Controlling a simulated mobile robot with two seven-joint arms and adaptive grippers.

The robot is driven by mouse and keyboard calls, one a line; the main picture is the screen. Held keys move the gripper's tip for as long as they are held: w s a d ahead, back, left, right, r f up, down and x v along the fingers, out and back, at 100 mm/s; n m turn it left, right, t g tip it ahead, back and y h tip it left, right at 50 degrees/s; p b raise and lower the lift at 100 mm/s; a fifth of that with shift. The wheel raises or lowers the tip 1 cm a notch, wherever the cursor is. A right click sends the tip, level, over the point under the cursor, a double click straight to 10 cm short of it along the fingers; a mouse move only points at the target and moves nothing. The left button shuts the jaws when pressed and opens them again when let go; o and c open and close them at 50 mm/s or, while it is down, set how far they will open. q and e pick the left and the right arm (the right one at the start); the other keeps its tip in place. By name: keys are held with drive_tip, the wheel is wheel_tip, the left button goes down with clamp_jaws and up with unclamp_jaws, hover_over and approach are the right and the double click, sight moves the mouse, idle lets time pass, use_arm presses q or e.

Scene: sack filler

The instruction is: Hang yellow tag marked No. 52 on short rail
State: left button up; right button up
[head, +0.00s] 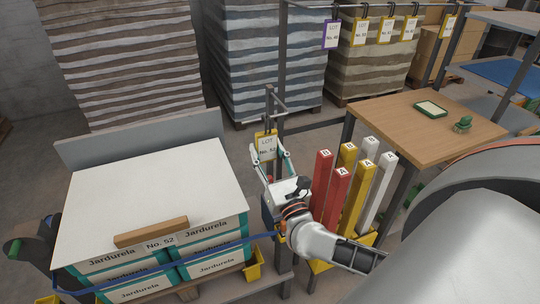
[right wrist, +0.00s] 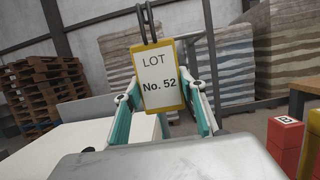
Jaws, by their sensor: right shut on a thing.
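The yellow-framed tag (head: 265,146), marked LOT No. 52, is upright between the fingers of my right gripper (head: 269,158). In the right wrist view the tag (right wrist: 159,78) faces the camera, with a green-and-white finger at each side. Its dark loop rises from the top edge and leaves the picture. The short rail (head: 277,101) is a grey bar by a low post, just above and behind the tag in the head view. I cannot tell whether the loop touches the rail. My left gripper is not in view.
A longer rail behind carries a purple tag (head: 331,35) and several yellow tags. Red, yellow and white marked posts (head: 321,180) stand right of my gripper. A wooden table (head: 430,125) is farther right.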

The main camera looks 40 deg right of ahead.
drive_tip(key=shift+w+d, duration=0.2)
drive_tip(key=shift+w, duration=0.8)
drive_tip(key=shift+w+d+f+b, duration=0.2)
drive_tip(key=shift+w+f+b, duration=0.4)
drive_tip(key=shift+w+b, duration=0.15)
drive_tip(key=shift+w+d+f+b, duration=0.2)
drive_tip(key=shift+w+f+b, duration=0.4)
drive_tip(key=shift+w, duration=0.15)
drive_tip(key=o, duration=1.1)
drive_tip(key=shift+c, duration=0.2)
